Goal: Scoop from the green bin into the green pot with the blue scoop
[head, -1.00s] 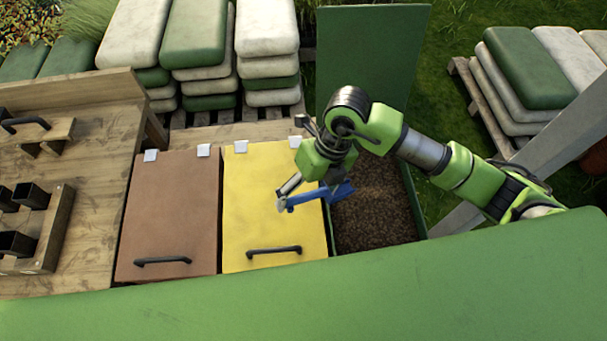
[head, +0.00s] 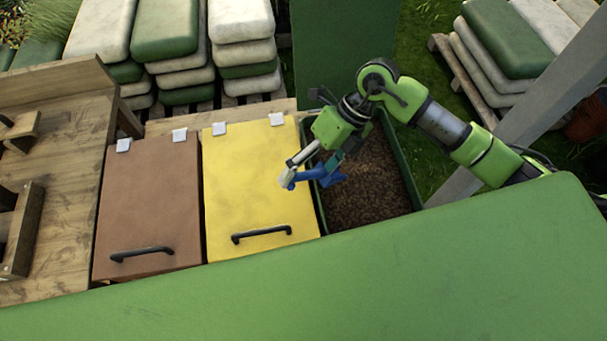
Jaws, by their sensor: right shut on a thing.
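The green bin (head: 403,160) stands open right of the yellow lid, with its green lid (head: 345,50) raised behind it. Brown granular material (head: 370,190) fills its inside. My right gripper (head: 289,178) is shut on the blue scoop (head: 327,173). The scoop is over the left part of the bin, near its left wall. I cannot tell whether the scoop touches the material or holds any. The green pot is not in view. My left gripper is not in view.
A closed yellow lid (head: 250,190) and a closed brown lid (head: 150,205), each with a black handle, lie left of the bin. A wooden bench (head: 60,150) is at the left. Stacked sacks (head: 165,30) stand behind. A grey post (head: 540,90) rises at the right.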

